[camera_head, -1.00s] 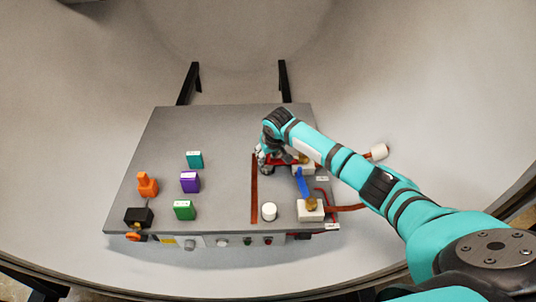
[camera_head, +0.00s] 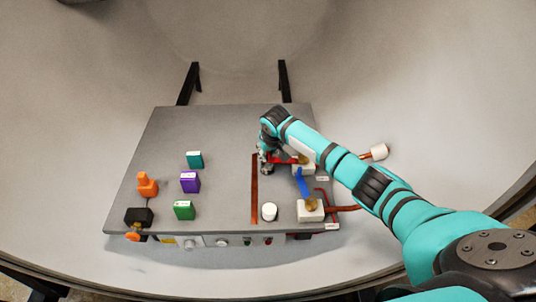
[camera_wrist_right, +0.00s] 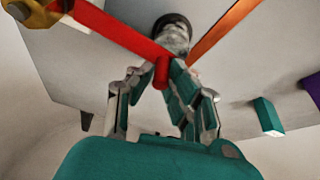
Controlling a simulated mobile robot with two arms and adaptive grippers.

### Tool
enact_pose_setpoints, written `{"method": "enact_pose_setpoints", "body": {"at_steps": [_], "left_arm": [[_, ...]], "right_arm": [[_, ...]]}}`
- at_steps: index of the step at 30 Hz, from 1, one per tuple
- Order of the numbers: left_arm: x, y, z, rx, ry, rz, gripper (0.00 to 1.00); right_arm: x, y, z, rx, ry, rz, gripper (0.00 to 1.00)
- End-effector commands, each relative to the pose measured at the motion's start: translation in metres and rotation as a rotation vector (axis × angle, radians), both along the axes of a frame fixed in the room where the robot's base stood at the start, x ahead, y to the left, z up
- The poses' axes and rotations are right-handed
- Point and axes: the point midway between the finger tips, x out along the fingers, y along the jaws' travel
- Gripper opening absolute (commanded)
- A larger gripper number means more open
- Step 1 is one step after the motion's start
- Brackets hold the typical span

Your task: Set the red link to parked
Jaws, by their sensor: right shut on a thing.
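The red link (camera_head: 286,161) lies near the right side of the grey panel (camera_head: 215,135) in the head view. Its right end meets a brass-topped white block. In the right wrist view the red link (camera_wrist_right: 120,35) runs from a brass pivot (camera_wrist_right: 32,12) at upper left to a short red handle at its free end. My right gripper (camera_wrist_right: 157,80) is shut on that handle. In the head view my right gripper (camera_head: 266,161) is partly hidden by its own arm. A blue link (camera_head: 302,184) stands just below the red one. My left gripper is out of view.
A copper-coloured strip (camera_head: 254,190) runs along the panel by my gripper. A white cylinder (camera_head: 269,211) stands nearer the front. Teal (camera_head: 195,159), purple (camera_head: 190,182) and green (camera_head: 184,210) blocks and an orange piece (camera_head: 147,184) stand at left. The panel's far middle is clear.

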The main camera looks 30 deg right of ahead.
Motion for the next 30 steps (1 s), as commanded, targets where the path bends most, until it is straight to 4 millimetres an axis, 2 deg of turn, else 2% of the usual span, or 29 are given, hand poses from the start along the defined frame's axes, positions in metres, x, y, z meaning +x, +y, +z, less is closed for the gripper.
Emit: {"method": "enact_pose_setpoints", "body": {"at_steps": [8,14,20,30], "left_arm": [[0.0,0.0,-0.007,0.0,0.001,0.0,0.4],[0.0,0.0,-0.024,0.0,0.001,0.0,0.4],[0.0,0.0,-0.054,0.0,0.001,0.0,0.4],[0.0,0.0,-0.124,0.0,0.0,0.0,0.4]], "right_arm": [[0.021,-0.014,-0.001,0.003,0.001,-0.215,0.0],[0.036,-0.031,-0.003,0.003,0.0,-0.406,0.0],[0.048,-0.051,-0.007,0.003,-0.001,-0.596,0.0],[0.057,-0.078,-0.009,0.002,-0.003,-0.865,0.0]]}}
